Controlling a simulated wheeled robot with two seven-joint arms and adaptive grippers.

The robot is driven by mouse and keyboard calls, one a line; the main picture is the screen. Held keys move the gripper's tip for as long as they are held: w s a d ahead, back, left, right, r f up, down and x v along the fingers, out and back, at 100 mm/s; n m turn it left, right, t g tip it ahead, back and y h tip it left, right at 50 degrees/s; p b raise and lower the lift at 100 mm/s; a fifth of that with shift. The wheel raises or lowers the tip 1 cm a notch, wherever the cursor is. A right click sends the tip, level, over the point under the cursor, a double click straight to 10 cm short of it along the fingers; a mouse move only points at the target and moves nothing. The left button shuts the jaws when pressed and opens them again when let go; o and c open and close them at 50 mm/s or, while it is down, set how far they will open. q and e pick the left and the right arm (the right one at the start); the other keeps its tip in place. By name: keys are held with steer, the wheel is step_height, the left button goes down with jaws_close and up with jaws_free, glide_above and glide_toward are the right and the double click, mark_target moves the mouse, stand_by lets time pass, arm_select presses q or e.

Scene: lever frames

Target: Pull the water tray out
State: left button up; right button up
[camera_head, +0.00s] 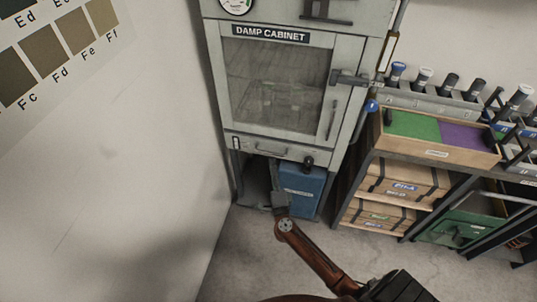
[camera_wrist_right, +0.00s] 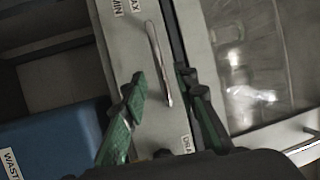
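The water tray is the grey drawer front (camera_head: 240,145) low on the damp cabinet, under its glass door, and looks flush with the cabinet. Its bar handle (camera_head: 270,153) runs across it. In the right wrist view the tray front (camera_wrist_right: 128,50) carries MIN, MAX and partly hidden drain labels, and the handle (camera_wrist_right: 157,60) stands upright in the picture. My right gripper (camera_head: 280,200) shows below the tray in the head view. In the wrist view its green-padded fingers (camera_wrist_right: 163,75) are apart, with the handle in line between them; contact cannot be told. My left gripper is not in view.
A blue waste container (camera_head: 301,188) stands under the tray, right of an open space. A dark knob (camera_head: 308,162) sits by the tray's right end. A shelf (camera_head: 375,160) with boxes stands to the right, a pale wall (camera_head: 120,190) to the left. Floor in front is clear.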

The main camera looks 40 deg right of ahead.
mark_target(270, 153)
steer(key=b+x, duration=0.1)
steer(key=x, duration=0.6)
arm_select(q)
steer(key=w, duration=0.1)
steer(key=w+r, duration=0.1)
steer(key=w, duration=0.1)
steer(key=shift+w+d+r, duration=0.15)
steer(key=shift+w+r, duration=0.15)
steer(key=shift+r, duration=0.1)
arm_select(e)
steer(key=shift+f, duration=0.1)
jaws_close()
